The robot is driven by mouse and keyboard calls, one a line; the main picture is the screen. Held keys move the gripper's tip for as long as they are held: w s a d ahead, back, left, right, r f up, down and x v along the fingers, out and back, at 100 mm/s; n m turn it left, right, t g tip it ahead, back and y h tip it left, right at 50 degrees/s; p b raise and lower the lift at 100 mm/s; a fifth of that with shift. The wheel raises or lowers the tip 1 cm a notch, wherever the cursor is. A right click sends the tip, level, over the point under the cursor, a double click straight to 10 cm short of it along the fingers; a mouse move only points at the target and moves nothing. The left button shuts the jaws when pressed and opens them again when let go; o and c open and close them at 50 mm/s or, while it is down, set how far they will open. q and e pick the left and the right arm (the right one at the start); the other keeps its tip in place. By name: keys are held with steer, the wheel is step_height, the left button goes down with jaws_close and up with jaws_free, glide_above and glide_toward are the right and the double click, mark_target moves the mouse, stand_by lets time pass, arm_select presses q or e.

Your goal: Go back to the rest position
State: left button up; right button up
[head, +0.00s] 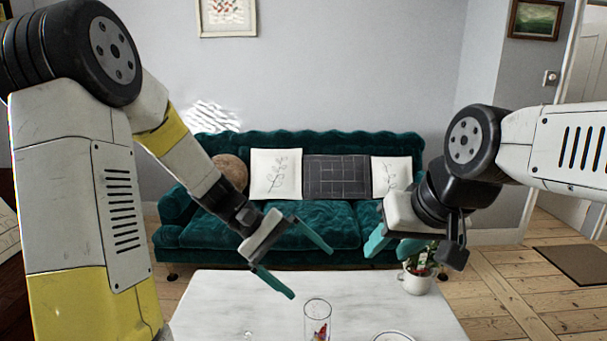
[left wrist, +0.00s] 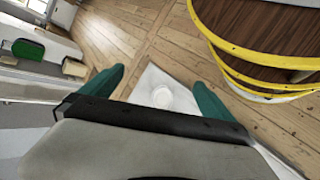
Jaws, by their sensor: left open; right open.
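My left gripper (head: 311,273) is raised above the white marble table, at the centre of the head view. Its two green fingers are spread apart with nothing between them. My right gripper (head: 390,247) is raised at the right of the head view, in front of the sofa's right end. Its green fingers are apart, and I see nothing held in them.
The white table (head: 230,300) stands in front of me. On it are a clear glass (head: 318,318) with something colourful inside, a potted plant (head: 417,280) at the right and a plate (head: 394,337) at the near edge. A green sofa (head: 310,227) stands behind. Floorboards (head: 500,300) are open at the right.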

arm_select(q)
steer(key=s+a+r+m+t+y, duration=0.3)
steer(key=s+a+r+t+y, duration=0.4)
steer(key=a+r, duration=0.4)
steer(key=s+a+t, duration=0.1)
steer(key=s+a, duration=0.1)
steer(key=a, duration=0.1)
steer(key=shift+s+r+m+t+y, duration=0.2)
steer(key=shift+m+t+y, duration=0.1)
steer(key=shift+t+y, duration=0.1)
